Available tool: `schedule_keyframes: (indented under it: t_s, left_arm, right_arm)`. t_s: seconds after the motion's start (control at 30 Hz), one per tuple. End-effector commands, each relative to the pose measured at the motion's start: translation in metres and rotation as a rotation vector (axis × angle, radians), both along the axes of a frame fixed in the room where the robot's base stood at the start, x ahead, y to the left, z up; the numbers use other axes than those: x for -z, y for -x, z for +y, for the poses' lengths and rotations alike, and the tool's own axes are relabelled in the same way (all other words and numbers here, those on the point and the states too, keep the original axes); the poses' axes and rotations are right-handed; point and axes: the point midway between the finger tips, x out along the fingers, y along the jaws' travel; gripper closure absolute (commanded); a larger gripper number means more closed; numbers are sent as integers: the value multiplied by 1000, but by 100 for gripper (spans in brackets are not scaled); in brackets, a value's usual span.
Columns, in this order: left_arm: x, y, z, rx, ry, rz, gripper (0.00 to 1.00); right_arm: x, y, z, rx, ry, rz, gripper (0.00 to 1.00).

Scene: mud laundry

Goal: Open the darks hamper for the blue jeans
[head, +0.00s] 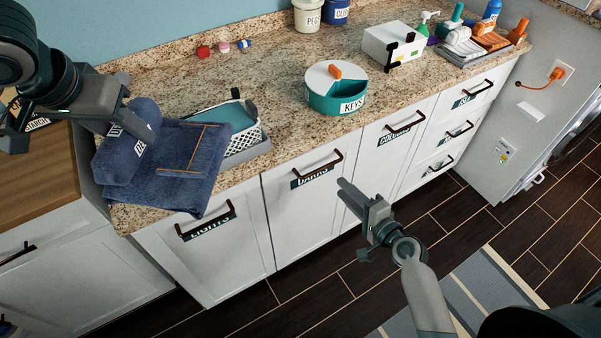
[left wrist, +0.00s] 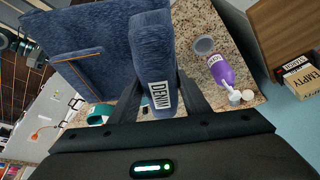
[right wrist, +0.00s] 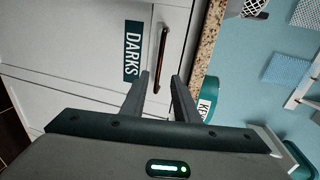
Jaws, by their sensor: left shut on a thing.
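The darks hamper (head: 300,215) is a white pull-out front, shut, with a DARKS label and a dark bar handle (head: 320,166). In the right wrist view the handle (right wrist: 161,58) lies just beyond the fingertips, in line with the gap between them. My right gripper (head: 352,192) is open and empty, in front of the cabinet near the handle. The blue jeans (head: 200,150) lie on the left counter end, partly hanging over its front edge, with a thick roll labelled DENIM. My left gripper (left wrist: 158,92) is shut on this roll (left wrist: 152,50).
The LIGHTS front (head: 205,265) is to the left and the COLOURS front (head: 385,160) to the right, both shut. A white basket (head: 245,140) and a teal KEYS tub (head: 335,100) stand on the counter. The dark floor (head: 310,290) before the hampers is mostly clear.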

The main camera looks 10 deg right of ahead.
Motion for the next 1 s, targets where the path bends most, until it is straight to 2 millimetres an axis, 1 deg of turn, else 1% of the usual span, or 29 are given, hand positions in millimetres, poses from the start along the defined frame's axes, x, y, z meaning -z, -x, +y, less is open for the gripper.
schedule_keyframes:
  t_s: [0.33, 0.53, 0.67, 0.77, 1.0]
  left_arm:
    - [-1, 0, 0, -1, 2, -2, 100]
    - [-3, 0, 0, 0, 1, -2, 100]
    - [-6, 0, 0, -1, 2, -2, 100]
    - [-8, 0, 0, -1, 1, -2, 100]
    - [-12, 0, 0, -1, 1, -2, 100]
  right_arm:
    - [0, -1, 0, 0, 1, 1, 72]
    - [2, -9, 3, 0, 1, 1, 72]
    - [4, -21, 7, 0, 1, 0, 72]
    - [6, -33, 12, 0, 0, 0, 72]
    - [14, -69, 25, 0, 0, 0, 72]
